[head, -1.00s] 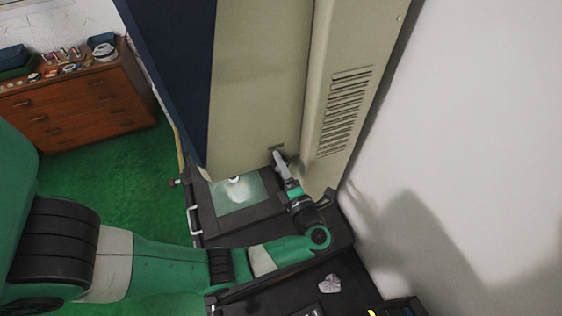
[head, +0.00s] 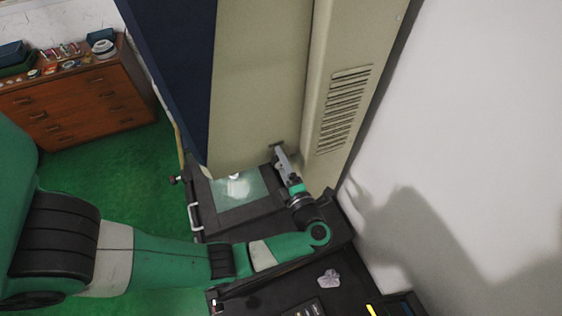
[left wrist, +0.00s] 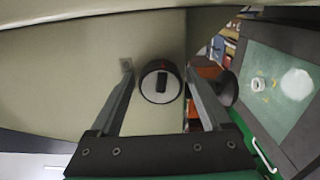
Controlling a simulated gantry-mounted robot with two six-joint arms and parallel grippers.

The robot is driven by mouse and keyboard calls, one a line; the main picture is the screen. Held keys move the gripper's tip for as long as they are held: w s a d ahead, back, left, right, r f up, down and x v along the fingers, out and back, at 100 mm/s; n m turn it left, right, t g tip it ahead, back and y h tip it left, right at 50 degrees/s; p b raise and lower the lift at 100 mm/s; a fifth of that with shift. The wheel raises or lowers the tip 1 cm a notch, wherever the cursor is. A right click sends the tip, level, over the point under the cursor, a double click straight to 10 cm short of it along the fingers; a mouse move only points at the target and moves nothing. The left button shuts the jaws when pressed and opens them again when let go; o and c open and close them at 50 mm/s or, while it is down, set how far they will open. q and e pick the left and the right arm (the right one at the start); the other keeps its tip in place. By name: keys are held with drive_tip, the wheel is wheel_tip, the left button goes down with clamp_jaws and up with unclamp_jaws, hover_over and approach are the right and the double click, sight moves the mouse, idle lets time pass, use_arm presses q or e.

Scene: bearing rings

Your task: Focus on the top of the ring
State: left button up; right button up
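My left gripper (head: 277,152) is low at the front of the tall beige machine, right of the glass stage. In the left wrist view its two fingers (left wrist: 158,70) are apart. A small pale ring (left wrist: 258,84) lies on the greenish glass stage (left wrist: 258,110), beside a bright light spot. In the head view the ring (head: 235,176) is partly hidden at the machine's lower edge. My right gripper is not in view.
A second dark round knob (left wrist: 224,88) stands between the dial and the stage. The beige machine (head: 258,90) fills the space above. A wooden drawer chest (head: 75,105) stands at the far left.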

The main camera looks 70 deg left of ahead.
use_arm(q)
drive_tip(key=shift+o, duration=0.4)
drive_tip(key=shift+d+f, duration=0.1)
drive_tip(key=shift+d, duration=0.25)
drive_tip(key=d+b, duration=0.3)
drive_tip(key=d, duration=0.8)
drive_tip(key=shift+w, duration=0.15)
